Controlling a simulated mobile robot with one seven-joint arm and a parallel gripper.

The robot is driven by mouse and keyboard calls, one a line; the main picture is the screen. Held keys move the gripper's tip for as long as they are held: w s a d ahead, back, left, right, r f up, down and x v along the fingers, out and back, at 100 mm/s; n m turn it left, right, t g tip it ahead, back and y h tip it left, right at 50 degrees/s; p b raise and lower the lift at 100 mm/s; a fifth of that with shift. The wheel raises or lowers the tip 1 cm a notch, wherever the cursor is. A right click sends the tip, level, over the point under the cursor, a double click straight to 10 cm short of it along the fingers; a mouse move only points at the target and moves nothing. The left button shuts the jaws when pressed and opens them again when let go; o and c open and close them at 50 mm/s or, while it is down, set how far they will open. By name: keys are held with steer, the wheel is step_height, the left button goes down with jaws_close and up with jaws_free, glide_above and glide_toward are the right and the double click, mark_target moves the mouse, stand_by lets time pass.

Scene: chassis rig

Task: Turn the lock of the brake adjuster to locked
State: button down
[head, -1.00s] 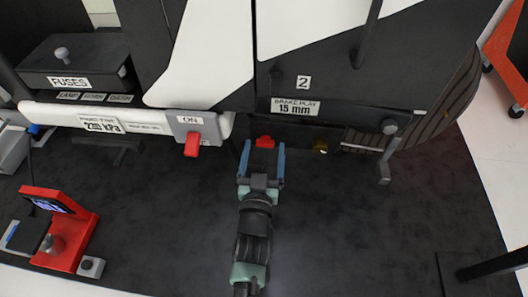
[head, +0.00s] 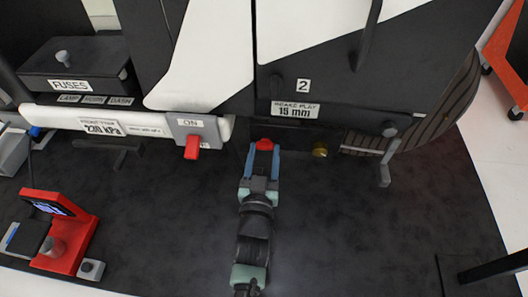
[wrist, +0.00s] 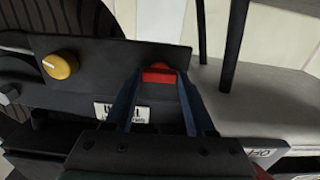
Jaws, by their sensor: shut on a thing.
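The brake adjuster sits under the "BRAKE PLAY 15 mm" label (head: 295,109) on the dark chassis. Its red lock (head: 264,144) is a small tab on a dark plate (wrist: 110,56); the red lock also shows in the wrist view (wrist: 159,75). A yellow-gold knob (head: 320,152) is on the same plate, also clear in the wrist view (wrist: 60,65). My gripper (head: 263,152) is shut on the red lock, with its blue fingers on either side of it. The fingers hide part of the lock, and I cannot read its marking.
A red lever (head: 192,147) under an "ON" plate (head: 190,124) is left of my gripper. A fuse box (head: 72,67) is at upper left. A red stand with a screen (head: 66,235) is on the floor at left.

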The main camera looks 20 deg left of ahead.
steer(key=n+p, duration=0.3)
steer(key=n, duration=0.1)
steer(key=shift+r, duration=0.15)
steer(key=n+p, duration=0.1)
steer(key=n, duration=0.8)
steer(key=shift+f, duration=0.2)
steer(key=n, duration=0.4)
steer(key=shift+n, duration=0.3)
steer(key=shift+c, duration=1.2)
jaws_free()
